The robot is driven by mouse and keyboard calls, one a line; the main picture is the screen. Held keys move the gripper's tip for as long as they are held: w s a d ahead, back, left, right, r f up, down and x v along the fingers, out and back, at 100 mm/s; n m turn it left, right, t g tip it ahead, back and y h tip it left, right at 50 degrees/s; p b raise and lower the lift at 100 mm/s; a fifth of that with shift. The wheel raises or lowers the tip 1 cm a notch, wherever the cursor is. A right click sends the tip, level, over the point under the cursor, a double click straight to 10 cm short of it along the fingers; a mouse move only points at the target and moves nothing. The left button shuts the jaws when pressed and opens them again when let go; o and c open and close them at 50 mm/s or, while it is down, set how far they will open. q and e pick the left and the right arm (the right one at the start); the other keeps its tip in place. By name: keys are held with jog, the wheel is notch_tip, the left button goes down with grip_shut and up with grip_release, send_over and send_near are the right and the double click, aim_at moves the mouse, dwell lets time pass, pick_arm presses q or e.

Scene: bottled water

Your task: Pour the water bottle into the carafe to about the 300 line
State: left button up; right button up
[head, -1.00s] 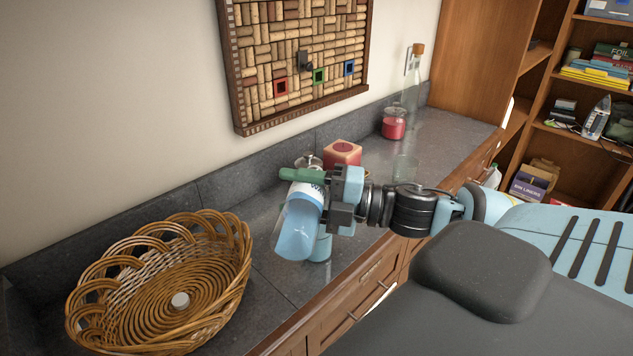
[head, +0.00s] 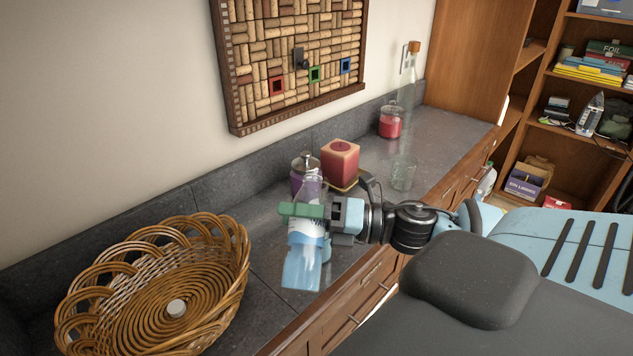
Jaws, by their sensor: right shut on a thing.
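The clear water bottle (head: 302,266) with a blue and white label is in my right gripper (head: 308,214), whose green finger lies across it above the label. The bottle is close to upright, its neck at the top and bluish water in its lower part. It is over the near part of the dark counter; I cannot tell whether its base touches the counter. I cannot pick out a carafe with a 300 line for sure. A little of something pale blue shows just right of the bottle, mostly hidden. My left gripper is not in view.
A wicker basket (head: 160,290) stands left of the bottle. Behind the bottle are a lidded jar (head: 306,165) and a red candle (head: 340,160). A clear glass (head: 404,173), a red jar (head: 390,123) and a corked bottle (head: 408,85) stand farther right. The counter's front edge is close.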

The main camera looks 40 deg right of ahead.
aim_at(298, 237)
jog(key=shift+w+d+f+n, duration=0.15)
jog(key=shift+f+n, duration=0.15)
jog(key=shift+n, duration=0.3)
jog(key=shift+w+d+f+n, duration=0.15)
jog(key=shift+f+n, duration=0.15)
jog(key=shift+n, duration=0.3)
jog(key=shift+f+n+b, duration=0.3)
jog(key=shift+n, duration=0.2)
jog(key=shift+s+a+f+n, duration=0.2)
jog(key=shift+f+n, duration=0.25)
jog(key=shift+n, duration=0.55)
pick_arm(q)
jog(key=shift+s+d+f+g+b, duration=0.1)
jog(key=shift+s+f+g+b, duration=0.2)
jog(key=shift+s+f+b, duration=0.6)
pick_arm(e)
jog(key=f+n, duration=0.1)
jog(key=n, duration=0.1)
jog(key=f+n, duration=0.1)
jog(key=n, duration=0.1)
jog(key=f+n, duration=0.1)
jog(key=n, duration=0.1)
jog(key=shift+s+a+f+g, duration=0.1)
jog(key=shift+s+a+g, duration=0.2)
jog(key=shift+s+a, duration=0.1)
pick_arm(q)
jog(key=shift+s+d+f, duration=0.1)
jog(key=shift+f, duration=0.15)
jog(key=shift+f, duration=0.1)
